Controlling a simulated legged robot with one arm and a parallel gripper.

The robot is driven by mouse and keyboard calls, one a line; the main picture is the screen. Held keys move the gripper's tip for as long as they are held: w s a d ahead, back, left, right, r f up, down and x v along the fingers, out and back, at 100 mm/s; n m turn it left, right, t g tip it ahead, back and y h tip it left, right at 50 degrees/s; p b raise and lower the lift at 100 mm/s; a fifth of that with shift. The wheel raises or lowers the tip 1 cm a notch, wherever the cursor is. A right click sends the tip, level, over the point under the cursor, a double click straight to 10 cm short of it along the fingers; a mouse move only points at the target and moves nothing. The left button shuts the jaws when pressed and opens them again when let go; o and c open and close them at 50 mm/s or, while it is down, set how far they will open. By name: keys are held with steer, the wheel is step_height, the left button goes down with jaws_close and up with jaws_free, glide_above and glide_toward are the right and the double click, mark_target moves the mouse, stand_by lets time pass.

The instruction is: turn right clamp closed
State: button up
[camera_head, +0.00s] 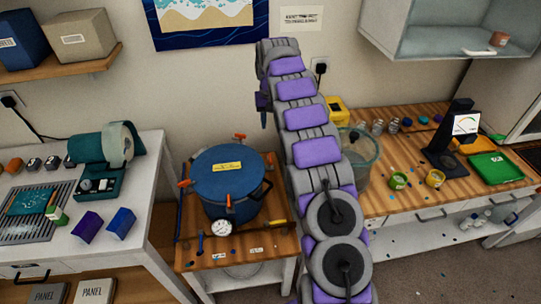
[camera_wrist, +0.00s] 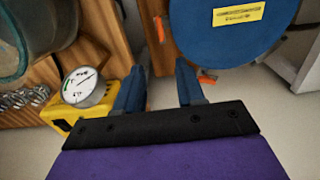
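The blue pot (camera_head: 228,180) stands on a small wooden-topped table, with a yellow label on its lid. Orange clamp handles show at its back (camera_head: 240,136), left (camera_head: 184,183) and front (camera_head: 229,200); I cannot make out the right clamp in the head view, where my arm may hide it. In the wrist view the lid (camera_wrist: 225,38) is at upper right, with one orange handle (camera_wrist: 207,77) near my right finger and another orange piece (camera_wrist: 160,28), perhaps the right clamp, beyond the fingers. My gripper (camera_wrist: 159,82) is open and empty, apart from both.
A clear tub (camera_head: 360,160) and a yellow gauge device (camera_head: 337,110) stand right of my arm; the gauge (camera_wrist: 84,87) is close left of my fingers in the wrist view. A round gauge (camera_head: 221,228) is at the pot's front. A teal machine (camera_head: 100,160) stands left.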

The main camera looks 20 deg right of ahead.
mark_target(270, 159)
step_height(270, 159, down, 17)
steer(key=b, duration=0.3)
steer(key=shift+c, duration=0.4)
jaws_close()
